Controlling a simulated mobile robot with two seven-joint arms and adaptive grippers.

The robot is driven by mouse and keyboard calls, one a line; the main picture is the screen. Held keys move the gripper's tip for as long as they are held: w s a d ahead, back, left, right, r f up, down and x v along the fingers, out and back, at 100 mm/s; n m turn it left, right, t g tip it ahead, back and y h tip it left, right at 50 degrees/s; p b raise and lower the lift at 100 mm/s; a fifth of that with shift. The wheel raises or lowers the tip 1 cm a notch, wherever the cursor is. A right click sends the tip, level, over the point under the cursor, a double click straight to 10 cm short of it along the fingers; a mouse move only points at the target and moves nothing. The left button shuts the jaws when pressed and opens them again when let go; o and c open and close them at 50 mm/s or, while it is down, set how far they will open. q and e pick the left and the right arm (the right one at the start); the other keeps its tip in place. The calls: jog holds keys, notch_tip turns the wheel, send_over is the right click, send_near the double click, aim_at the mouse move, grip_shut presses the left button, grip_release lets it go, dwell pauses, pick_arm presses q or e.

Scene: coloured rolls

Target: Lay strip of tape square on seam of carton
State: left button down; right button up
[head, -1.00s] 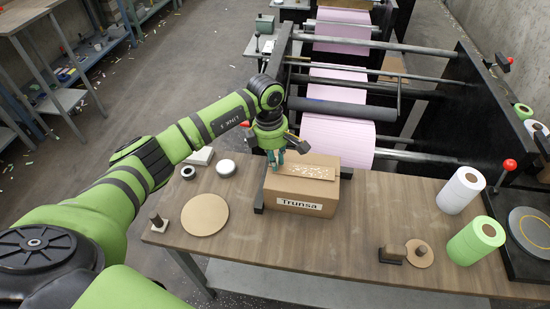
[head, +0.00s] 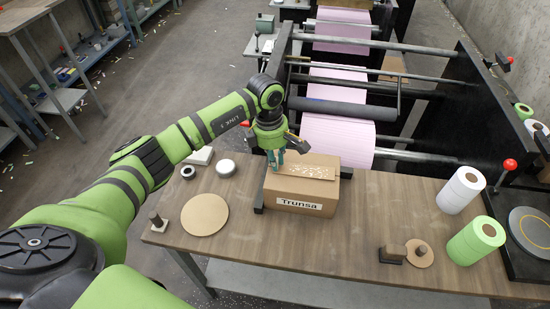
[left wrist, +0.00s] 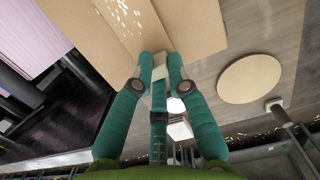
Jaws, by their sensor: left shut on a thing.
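The brown carton (head: 304,190), labelled "Trunsa", sits on the wooden table, and light flecks show on its top. It fills the top of the left wrist view (left wrist: 205,25). My left gripper (head: 277,164) is at the carton's top left edge, fingers pointing down. In the left wrist view its teal fingers (left wrist: 160,62) are shut on a small pale beige piece, which looks like the strip of tape (left wrist: 160,70). The fingers hide most of it, and I cannot tell whether it touches the carton. The seam is not clear. My right gripper is not in view.
A round brown disc (head: 205,214) lies left of the carton on the table (head: 335,240). White (head: 461,190) and green (head: 476,241) rolls stand at the right. A machine with pink web (head: 338,140) stands behind.

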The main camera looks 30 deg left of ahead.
pick_arm(q)
jog(key=shift+s+d+f, duration=0.1)
jog(key=shift+s+f, duration=0.1)
jog(key=shift+f, duration=0.15)
jog(key=c, duration=1.1)
grip_release()
jog(key=shift+c, duration=0.2)
jog(key=shift+w, duration=0.25)
jog(key=o, duration=0.5)
jog(key=shift+r, duration=0.2)
jog(key=shift+s+a+r+b, duration=0.15)
jog(key=shift+r+b, duration=0.1)
jog(key=shift+r, duration=0.75)
jog(key=shift+w+a+r+b, duration=0.1)
jog(key=shift+r+b, duration=0.2)
jog(key=shift+r, duration=0.65)
jog(key=shift+s+a+r+b, duration=0.15)
jog(key=shift+r+b, duration=0.1)
jog(key=shift+r, duration=0.75)
jog(key=shift+w, duration=0.1)
